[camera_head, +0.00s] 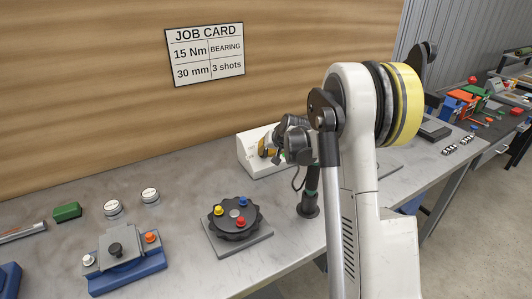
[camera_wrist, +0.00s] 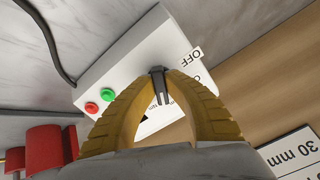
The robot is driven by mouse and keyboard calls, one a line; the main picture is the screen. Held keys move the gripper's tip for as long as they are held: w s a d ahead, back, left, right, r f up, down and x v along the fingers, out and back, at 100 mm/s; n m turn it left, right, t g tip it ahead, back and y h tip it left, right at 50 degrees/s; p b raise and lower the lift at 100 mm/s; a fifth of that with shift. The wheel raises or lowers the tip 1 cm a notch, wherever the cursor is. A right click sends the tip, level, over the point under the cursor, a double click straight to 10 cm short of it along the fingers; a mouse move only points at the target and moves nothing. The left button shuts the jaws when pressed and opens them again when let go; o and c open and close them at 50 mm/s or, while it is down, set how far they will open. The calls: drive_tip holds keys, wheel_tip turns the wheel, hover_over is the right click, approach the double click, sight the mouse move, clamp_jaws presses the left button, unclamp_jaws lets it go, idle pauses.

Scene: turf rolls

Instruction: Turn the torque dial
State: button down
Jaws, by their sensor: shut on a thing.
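A white control box (camera_head: 248,158) stands on the bench against the wooden wall. In the wrist view the same box (camera_wrist: 120,62) shows a dark knob (camera_wrist: 158,80), a printed OFF label and part of a black-marked scale. My gripper (camera_wrist: 160,75) has its two yellow fingers closed on the dark knob. In the head view my gripper (camera_head: 265,148) is at the front of the box, partly hidden by my arm. The fingers cover much of the scale, so I cannot read the knob's setting.
A job card (camera_head: 205,53) on the wall reads 15 Nm, bearing, 30 mm, 3 shots. Green (camera_wrist: 107,94) and red (camera_wrist: 91,108) buttons sit beside the knob. A black round fixture (camera_head: 233,229) with coloured knobs and a blue-based device (camera_head: 127,275) stand nearer on the bench.

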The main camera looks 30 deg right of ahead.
drive_tip(key=shift+m, duration=1.6)
drive_tip(key=c, duration=1.4)
unclamp_jaws()
drive_tip(key=shift+w, duration=0.1)
drive_tip(key=shift+r, duration=0.1)
drive_tip(key=v, duration=1.2)
